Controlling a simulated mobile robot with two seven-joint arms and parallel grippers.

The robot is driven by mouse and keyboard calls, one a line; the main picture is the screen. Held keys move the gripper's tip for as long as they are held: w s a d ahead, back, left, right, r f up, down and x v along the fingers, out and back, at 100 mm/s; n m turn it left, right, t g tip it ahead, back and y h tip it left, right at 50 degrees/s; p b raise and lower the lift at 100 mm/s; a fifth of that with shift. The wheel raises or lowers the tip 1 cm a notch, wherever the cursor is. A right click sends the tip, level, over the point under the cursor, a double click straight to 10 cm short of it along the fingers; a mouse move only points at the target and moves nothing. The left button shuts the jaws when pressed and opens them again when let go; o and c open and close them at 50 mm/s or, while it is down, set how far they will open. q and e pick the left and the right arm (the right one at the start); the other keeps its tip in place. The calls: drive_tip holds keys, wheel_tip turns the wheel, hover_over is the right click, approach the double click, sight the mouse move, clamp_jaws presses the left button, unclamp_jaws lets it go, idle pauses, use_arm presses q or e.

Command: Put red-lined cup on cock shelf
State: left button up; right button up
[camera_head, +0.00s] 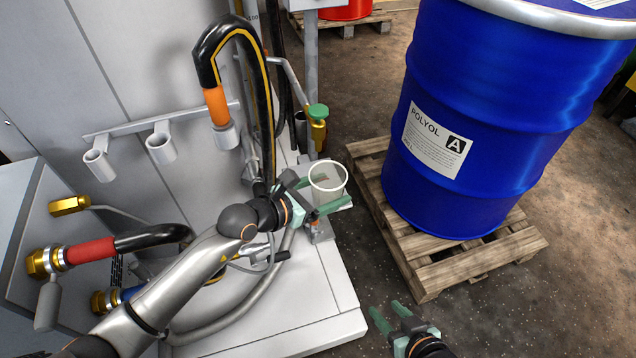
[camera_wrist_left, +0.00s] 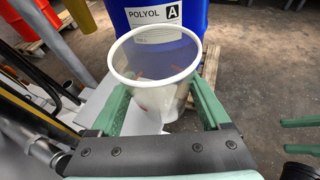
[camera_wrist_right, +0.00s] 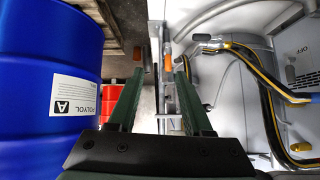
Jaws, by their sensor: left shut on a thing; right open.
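The translucent white cup (camera_head: 330,180) is upright between the fingers of my left gripper (camera_head: 320,198), which is shut on it. In the left wrist view the cup (camera_wrist_left: 155,68) shows its open rim and faint red marks on its wall. The brass cock (camera_head: 318,130) with a green handle stands just behind the cup in the head view. A small light ledge (camera_head: 343,206) shows beside the cup; I cannot tell whether the cup touches it. My right gripper (camera_head: 391,314) is open and empty, low over the floor; its fingers also show in the right wrist view (camera_wrist_right: 160,90).
A blue POLYOL drum (camera_head: 490,110) stands on a wooden pallet (camera_head: 440,270) to the right. A black hose with an orange nozzle (camera_head: 217,105) arches behind my left arm. Empty metal holders (camera_head: 160,146) line the cabinet wall. The white platform's front (camera_head: 320,310) is clear.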

sight(321, 177)
use_arm(q)
drive_tip(key=w, duration=0.2)
drive_tip(key=w+a+b, duration=0.1)
drive_tip(key=w, duration=0.1)
drive_tip(key=shift+a+f, duration=0.15)
drive_tip(key=shift+w+a+b, duration=0.3)
drive_tip(key=shift+w+b, duration=0.1)
drive_tip(key=shift+w, duration=0.5)
wheel_tip(321, 177, down, 3)
drive_tip(key=shift+f+b, duration=0.1)
drive_tip(key=shift+b, duration=0.75)
use_arm(e)
drive_tip(key=w+r+n+t, duration=0.1)
drive_tip(key=w+r+t, duration=0.2)
drive_tip(key=r, duration=0.3)
drive_tip(key=w+r+t+y, duration=0.1)
drive_tip(key=w+r+t, duration=0.2)
drive_tip(key=r, duration=0.3)
drive_tip(key=shift+w+d+r+n+t, duration=0.25)
drive_tip(key=shift+w+r+n+t, duration=0.15)
drive_tip(key=shift+w, duration=0.35)
use_arm(q)
drive_tip(key=shift+f, duration=0.15)
use_arm(e)
drive_tip(key=shift+r, duration=0.25)
use_arm(q)
drive_tip(key=o, duration=1.2)
drive_tip(key=shift+c, duration=0.2)
use_arm(e)
drive_tip(key=shift+r, duration=0.1)
